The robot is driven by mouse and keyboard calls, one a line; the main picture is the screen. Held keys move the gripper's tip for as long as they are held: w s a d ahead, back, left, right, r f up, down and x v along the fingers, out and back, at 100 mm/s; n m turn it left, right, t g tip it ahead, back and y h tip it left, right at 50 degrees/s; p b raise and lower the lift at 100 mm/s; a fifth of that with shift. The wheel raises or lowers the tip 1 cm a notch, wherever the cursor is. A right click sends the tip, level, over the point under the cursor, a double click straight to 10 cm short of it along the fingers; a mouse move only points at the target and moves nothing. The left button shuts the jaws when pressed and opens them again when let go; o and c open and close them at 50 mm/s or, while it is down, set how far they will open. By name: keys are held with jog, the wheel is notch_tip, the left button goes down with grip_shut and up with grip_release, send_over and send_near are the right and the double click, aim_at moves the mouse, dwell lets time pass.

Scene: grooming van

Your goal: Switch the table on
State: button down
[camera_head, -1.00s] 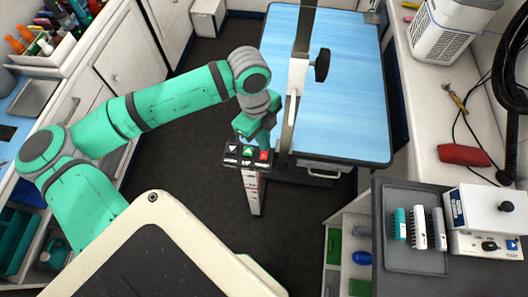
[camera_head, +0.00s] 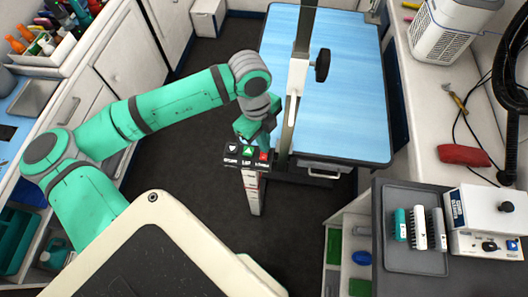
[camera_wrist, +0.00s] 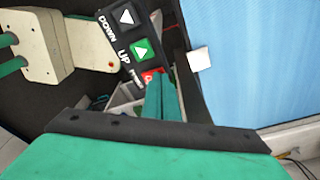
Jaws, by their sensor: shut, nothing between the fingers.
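The grooming table (camera_head: 345,75) has a light blue top and stands at the back right of the head view; its top also fills the right of the wrist view (camera_wrist: 250,60). Its control box (camera_head: 246,158) stands on a post in front of it. In the wrist view the box (camera_wrist: 118,40) shows a black DOWN button, a green UP button (camera_wrist: 141,52) and a red button (camera_wrist: 152,74), partly hidden by my fingers. My gripper (camera_head: 248,137) is shut and empty, just above the box. In the wrist view its fingertips (camera_wrist: 160,80) are at the red button; I cannot tell whether they touch it.
An upright grooming arm with a black knob (camera_head: 322,65) rises beside the box. A grey tray (camera_head: 415,258) with brushes lies at the right, next to a white device (camera_head: 490,215). Dark floor (camera_head: 200,180) left of the post is clear.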

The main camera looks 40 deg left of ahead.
jog(key=shift+f, duration=0.2)
jog(key=shift+r, duration=0.15)
notch_tip(320, 180, up, 7)
dwell(0.9)
jog(key=shift+w, duration=0.1)
jog(key=shift+s, duration=0.2)
